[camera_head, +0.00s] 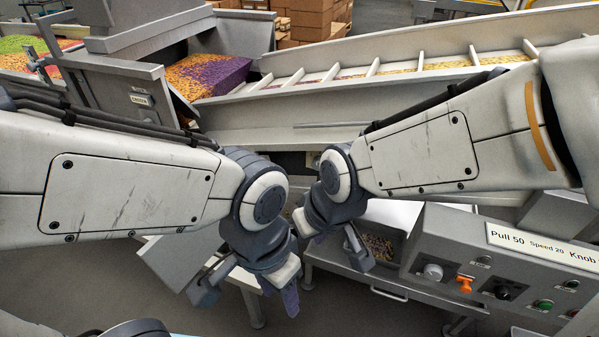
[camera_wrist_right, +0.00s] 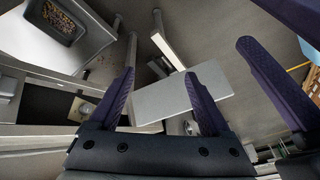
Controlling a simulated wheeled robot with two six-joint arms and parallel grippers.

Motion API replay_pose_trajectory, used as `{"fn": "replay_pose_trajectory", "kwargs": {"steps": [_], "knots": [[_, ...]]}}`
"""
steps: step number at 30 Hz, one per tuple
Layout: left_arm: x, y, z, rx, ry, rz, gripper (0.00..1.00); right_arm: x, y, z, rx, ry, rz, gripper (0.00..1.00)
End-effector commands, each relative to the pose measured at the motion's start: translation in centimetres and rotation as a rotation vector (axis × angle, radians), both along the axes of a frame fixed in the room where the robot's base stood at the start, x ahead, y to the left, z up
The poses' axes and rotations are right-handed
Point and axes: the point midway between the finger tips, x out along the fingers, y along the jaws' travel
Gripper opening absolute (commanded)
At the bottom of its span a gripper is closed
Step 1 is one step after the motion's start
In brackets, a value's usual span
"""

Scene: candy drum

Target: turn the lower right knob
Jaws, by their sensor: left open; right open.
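A grey control panel (camera_head: 420,247) stands at the right in the head view. It carries a pale round knob (camera_head: 432,271), an orange lever (camera_head: 465,284), a black knob (camera_head: 503,293) and a green button (camera_head: 543,305), with more controls toward the right edge. I cannot tell which is the lower right knob. My right gripper (camera_head: 330,240) is open and empty, left of the panel and apart from it; its two dark fingers (camera_wrist_right: 160,75) show in the right wrist view. My left gripper (camera_head: 247,289) is open and empty, lower and farther left.
A tray of small candies (camera_head: 378,247) sits between my right gripper and the panel. A metal drawer handle (camera_head: 389,294) is below it. A slanted conveyor (camera_head: 300,100) crosses behind. My two wrists are close together. A sign (camera_head: 540,243) tops the panel.

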Motion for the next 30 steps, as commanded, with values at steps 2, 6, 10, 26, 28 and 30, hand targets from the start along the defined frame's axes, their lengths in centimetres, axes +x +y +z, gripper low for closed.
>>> {"fn": "replay_pose_trajectory", "kwargs": {"steps": [2, 6, 10, 26, 28, 30], "knots": [[0.0, 0.0, -2.2, -0.001, -0.001, 0.0, 0.5, 5.5, 3.5, -2.9, 0.079, -0.113, -0.043, 0.81], [0.0, 0.0, -4.6, -0.001, -0.001, 0.0, 0.5, 15.4, 7.9, -6.0, 0.201, -0.367, -0.146, 0.81], [0.0, 0.0, -6.8, -0.001, -0.001, 0.0, 0.5, 23.4, 9.4, -9.2, 0.256, -0.624, -0.259, 0.81], [0.0, 0.0, -13.6, -0.001, -0.001, 0.0, 0.5, 31.5, 1.3, -21.0, 0.017, -1.597, -0.577, 0.81], [0.0, 0.0, -13.8, -0.001, -0.001, 0.0, 0.5, 31.0, 0.7, -21.4, -0.011, -1.65, -0.587, 0.81], [0.0, 0.0, -13.9, -0.001, -0.001, 0.0, 0.5, 30.7, 0.4, -21.6, -0.028, -1.681, -0.591, 0.81]]}}
